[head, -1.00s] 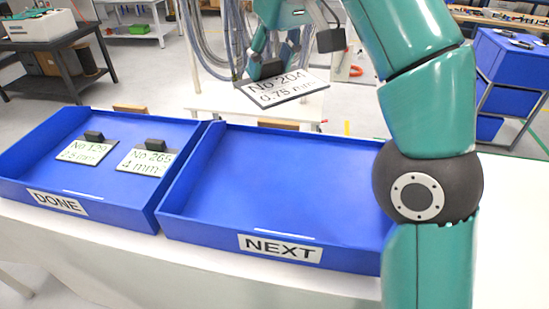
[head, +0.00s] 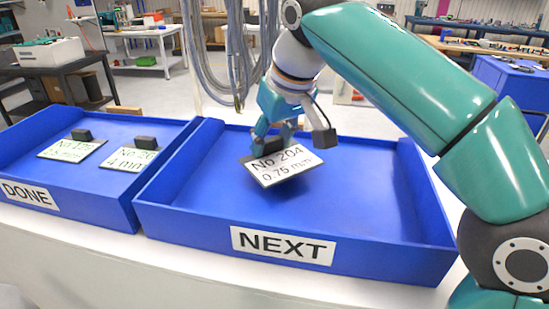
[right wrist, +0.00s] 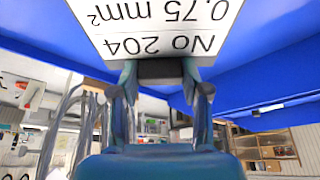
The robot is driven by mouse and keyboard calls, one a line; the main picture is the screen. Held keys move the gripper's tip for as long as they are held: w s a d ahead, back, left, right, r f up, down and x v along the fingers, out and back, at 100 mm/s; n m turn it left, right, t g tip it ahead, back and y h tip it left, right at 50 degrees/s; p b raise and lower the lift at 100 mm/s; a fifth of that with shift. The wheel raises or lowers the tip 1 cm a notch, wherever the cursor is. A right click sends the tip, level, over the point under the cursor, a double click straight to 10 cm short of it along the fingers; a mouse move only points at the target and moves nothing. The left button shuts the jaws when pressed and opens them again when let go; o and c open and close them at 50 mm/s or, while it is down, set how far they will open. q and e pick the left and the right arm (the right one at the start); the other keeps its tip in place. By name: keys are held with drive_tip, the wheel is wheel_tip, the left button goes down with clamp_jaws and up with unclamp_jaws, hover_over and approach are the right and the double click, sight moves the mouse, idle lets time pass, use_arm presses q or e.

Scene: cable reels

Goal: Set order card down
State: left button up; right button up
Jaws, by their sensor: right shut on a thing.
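The order card (head: 283,167), white with "No 204, 0.75 mm" on it, is tilted above the floor of the NEXT tray (head: 355,258). A shadow shows under it. My right gripper (head: 275,140) is shut on the card's dark grip block. In the right wrist view the card (right wrist: 160,28) shows upside down, with its block (right wrist: 162,70) between the fingers. Two other cards, one at the left (head: 72,150) and one at the right (head: 129,157), lie in the DONE tray (head: 95,216). My left gripper is not in view.
The NEXT tray holds no other card, and its floor is clear around the held one. Both blue trays stand side by side on a white table (head: 130,262). Grey cables (head: 215,60) hang behind the trays.

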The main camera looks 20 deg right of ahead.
sight(286, 164)
drive_tip(key=shift+f+b, duration=0.3)
drive_tip(key=shift+f, duration=1.05)
drive_tip(key=o, duration=1.1)
drive_tip(key=shift+f, duration=0.1)
drive_tip(key=shift+o, duration=0.2)
drive_tip(key=p+v, duration=0.3)
drive_tip(key=v, duration=0.9)
drive_tip(key=shift+p, duration=0.35)
drive_tip(key=shift+w, duration=0.1)
